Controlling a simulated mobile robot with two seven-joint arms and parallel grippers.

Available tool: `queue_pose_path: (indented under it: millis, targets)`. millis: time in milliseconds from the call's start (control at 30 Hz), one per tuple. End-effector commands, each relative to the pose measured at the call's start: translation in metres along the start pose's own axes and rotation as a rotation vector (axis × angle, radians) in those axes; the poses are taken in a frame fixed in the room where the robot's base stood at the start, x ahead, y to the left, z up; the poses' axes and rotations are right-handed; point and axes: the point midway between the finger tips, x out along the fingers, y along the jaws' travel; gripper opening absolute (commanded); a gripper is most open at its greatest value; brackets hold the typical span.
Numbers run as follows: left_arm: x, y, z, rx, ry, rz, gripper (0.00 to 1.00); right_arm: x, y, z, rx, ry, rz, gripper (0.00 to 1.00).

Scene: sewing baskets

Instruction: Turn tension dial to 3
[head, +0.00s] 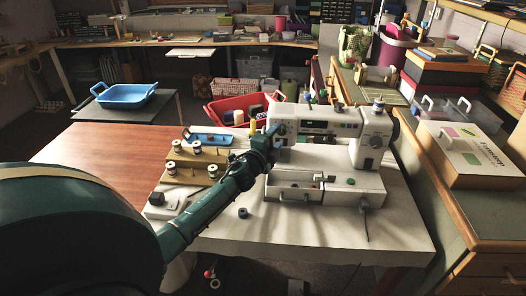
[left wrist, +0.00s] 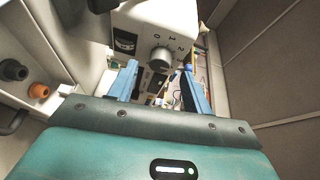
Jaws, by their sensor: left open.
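The white sewing machine (head: 320,125) stands on the light table. In the left wrist view, the grey round tension dial (left wrist: 160,57) sits on its white face, with small dark numbers printed around it. Which number it points to is too small to tell. My left gripper (left wrist: 160,66) is open, with its blue fingers on either side of the dial's line and apart from it as far as I can see. In the head view, my left gripper (head: 273,133) is at the machine's left end and hides part of it. My right gripper is not in view.
A wooden thread rack (head: 190,180) with several spools stands left of the machine, with a blue tray (head: 210,137) behind it. A red basket (head: 228,108) is behind the machine. A small dark spool (head: 243,212) lies in front. The table's front right is mostly clear.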

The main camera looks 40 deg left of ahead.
Motion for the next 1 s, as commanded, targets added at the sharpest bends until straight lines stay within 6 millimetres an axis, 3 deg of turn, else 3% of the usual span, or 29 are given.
queue_pose_path:
  millis: [300, 500, 1000]
  targets:
    - [-0.069, 0.002, 0.0, 0.001, 0.001, 0.002, 0.5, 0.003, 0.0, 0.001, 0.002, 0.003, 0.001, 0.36]
    - [-0.095, 0.001, 0.0, 0.0, 0.0, 0.0, 0.5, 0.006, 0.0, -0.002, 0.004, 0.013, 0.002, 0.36]
    - [-0.103, 0.0, 0.0, 0.001, -0.001, -0.001, 0.5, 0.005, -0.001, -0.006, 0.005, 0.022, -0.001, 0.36]
